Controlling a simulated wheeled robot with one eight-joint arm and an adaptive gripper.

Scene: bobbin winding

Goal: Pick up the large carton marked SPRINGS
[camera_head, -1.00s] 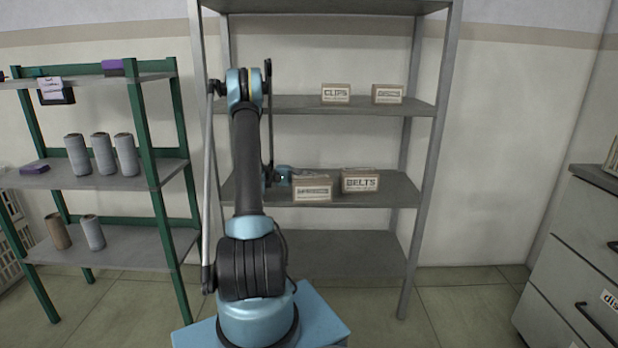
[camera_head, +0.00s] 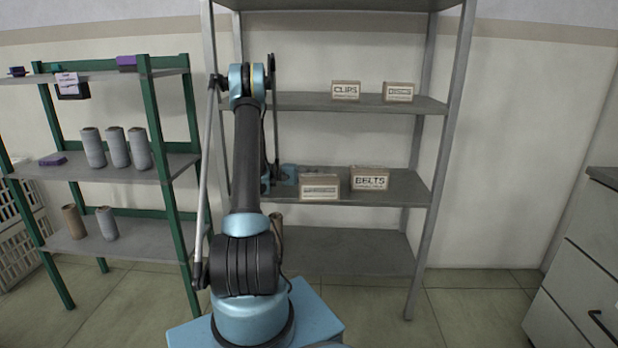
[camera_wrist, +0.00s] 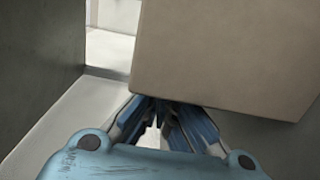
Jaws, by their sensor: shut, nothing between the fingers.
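No label clearly reads SPRINGS. A brown carton (camera_head: 319,187) with a blurred label stands on the middle shelf (camera_head: 405,190) of the grey rack, left of the BELTS carton (camera_head: 370,178). My gripper (camera_head: 292,172) is at the left of the blurred-label carton, its fingers largely hidden there. In the wrist view, a plain carton face (camera_wrist: 230,50) fills the upper right. My gripper's blue fingers (camera_wrist: 165,108) are shut and empty, their tips at that carton's lower edge. I cannot tell whether they touch it.
The CLIPS carton (camera_head: 346,90) and another small carton (camera_head: 398,92) stand on the shelf above. A brown object (camera_head: 277,230) shows partly behind my arm. A green rack with grey spools (camera_head: 117,147) is left; grey drawers (camera_head: 580,275) are right.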

